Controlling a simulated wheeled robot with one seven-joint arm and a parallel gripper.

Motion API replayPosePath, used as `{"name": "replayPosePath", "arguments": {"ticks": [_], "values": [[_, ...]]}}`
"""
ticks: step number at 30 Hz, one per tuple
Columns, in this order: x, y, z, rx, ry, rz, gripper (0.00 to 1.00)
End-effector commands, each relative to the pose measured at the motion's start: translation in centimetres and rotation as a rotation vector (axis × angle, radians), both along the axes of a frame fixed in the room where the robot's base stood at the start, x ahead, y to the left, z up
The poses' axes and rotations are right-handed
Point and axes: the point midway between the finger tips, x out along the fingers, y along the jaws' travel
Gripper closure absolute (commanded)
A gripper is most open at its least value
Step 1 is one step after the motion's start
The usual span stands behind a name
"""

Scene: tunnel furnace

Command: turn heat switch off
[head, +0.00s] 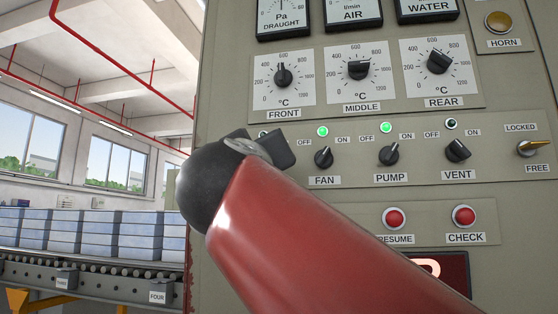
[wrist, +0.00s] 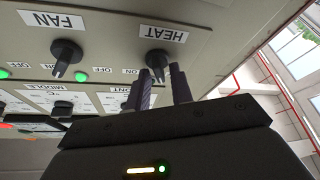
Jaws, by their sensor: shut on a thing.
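The heat switch (wrist: 157,60) is a black rotary knob beside its HEAT label (wrist: 162,33) in the upside-down wrist view. My gripper (wrist: 163,75) has its two dark fingers on either side of the knob and is shut on it. The knob's pointer end is partly hidden between the fingers, so I cannot tell which way it is turned. In the head view my gripper (head: 264,148) and my red arm cover the heat switch. Only an edge of a lamp above it (head: 263,134) shows, and it does not look lit.
The fan (head: 323,157), pump (head: 389,154) and vent (head: 457,150) knobs sit close by to the right. Green lamps glow above fan and pump; the vent lamp is dark. Dials (head: 283,76) are above. A roller conveyor (head: 90,270) with blue-grey blocks stands left of the panel.

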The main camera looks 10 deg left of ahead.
Motion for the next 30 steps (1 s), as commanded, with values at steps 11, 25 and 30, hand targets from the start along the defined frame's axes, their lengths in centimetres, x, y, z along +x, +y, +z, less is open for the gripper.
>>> {"name": "replayPosePath", "arguments": {"ticks": [11, 25, 30], "values": [[0.05, -0.01, 0.04, -0.161, 0.014, 0.0, 1.0], [0.06, 0.0, -0.06, -0.186, 0.017, 0.0, 1.0], [0.07, 0.0, -0.07, -0.185, 0.016, -0.001, 0.69]]}}
